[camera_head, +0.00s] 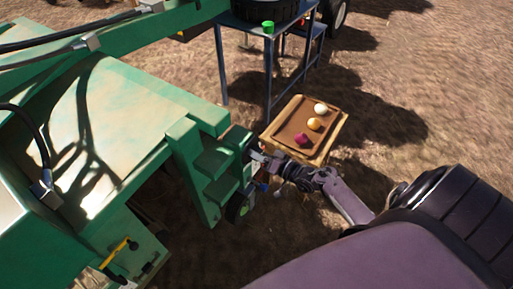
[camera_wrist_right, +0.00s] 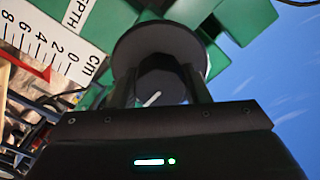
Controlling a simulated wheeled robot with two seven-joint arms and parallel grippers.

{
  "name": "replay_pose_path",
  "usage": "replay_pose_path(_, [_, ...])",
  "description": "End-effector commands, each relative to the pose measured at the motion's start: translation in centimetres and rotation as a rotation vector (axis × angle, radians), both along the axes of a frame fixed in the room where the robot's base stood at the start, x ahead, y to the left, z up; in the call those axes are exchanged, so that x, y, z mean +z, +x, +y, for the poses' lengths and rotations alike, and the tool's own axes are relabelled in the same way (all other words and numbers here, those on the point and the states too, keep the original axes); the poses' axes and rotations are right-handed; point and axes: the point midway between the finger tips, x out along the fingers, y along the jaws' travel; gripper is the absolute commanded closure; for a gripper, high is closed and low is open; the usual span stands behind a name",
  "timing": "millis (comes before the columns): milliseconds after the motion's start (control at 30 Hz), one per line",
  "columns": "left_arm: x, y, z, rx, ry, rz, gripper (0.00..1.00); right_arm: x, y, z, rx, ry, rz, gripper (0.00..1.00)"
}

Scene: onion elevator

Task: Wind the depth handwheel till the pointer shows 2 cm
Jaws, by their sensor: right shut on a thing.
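The depth handwheel (camera_wrist_right: 160,48) is a dark round disc with a hub in the right wrist view. My right gripper (camera_wrist_right: 160,95) is shut on its hub, with one finger on each side. In the head view my right gripper (camera_head: 258,158) is at the right side of the green machine (camera_head: 120,110), and the handwheel is hard to make out there. The white depth scale (camera_wrist_right: 50,38), in CM, is at upper left in the wrist view. The red pointer (camera_wrist_right: 38,74) lies along its lower edge, its tip near the 2 mark; the exact reading is unclear. My left gripper is not in view.
A wooden tray (camera_head: 331,137) with a white, a yellow and a purple onion is just beyond my right gripper. A blue metal stand (camera_head: 268,70) with a green cup (camera_head: 268,27) is behind it. Bare soil (camera_head: 440,90) lies open to the right.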

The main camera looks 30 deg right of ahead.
Motion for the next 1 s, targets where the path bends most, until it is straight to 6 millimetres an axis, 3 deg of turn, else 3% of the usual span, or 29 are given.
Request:
replay_pose_path(300, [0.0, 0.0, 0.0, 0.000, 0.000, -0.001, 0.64, -0.1, 0.0, 0.0, 0.001, 0.001, 0.003, 0.81])
replay_pose_path(333, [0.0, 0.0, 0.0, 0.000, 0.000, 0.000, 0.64, -0.1, -0.1, 0.0, 0.001, 0.001, 0.003, 0.57])
replay_pose_path(500, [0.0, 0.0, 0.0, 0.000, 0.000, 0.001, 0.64, -0.1, 0.0, 0.0, 0.000, 0.000, 0.002, 0.36])
replay_pose_path(800, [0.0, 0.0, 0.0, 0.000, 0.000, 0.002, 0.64, 0.0, -0.2, -0.1, 0.000, -0.001, 0.001, 0.36])
replay_pose_path(1000, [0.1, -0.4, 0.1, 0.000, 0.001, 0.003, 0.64, -0.1, -2.8, -1.1, 0.000, -0.002, 0.004, 0.36])
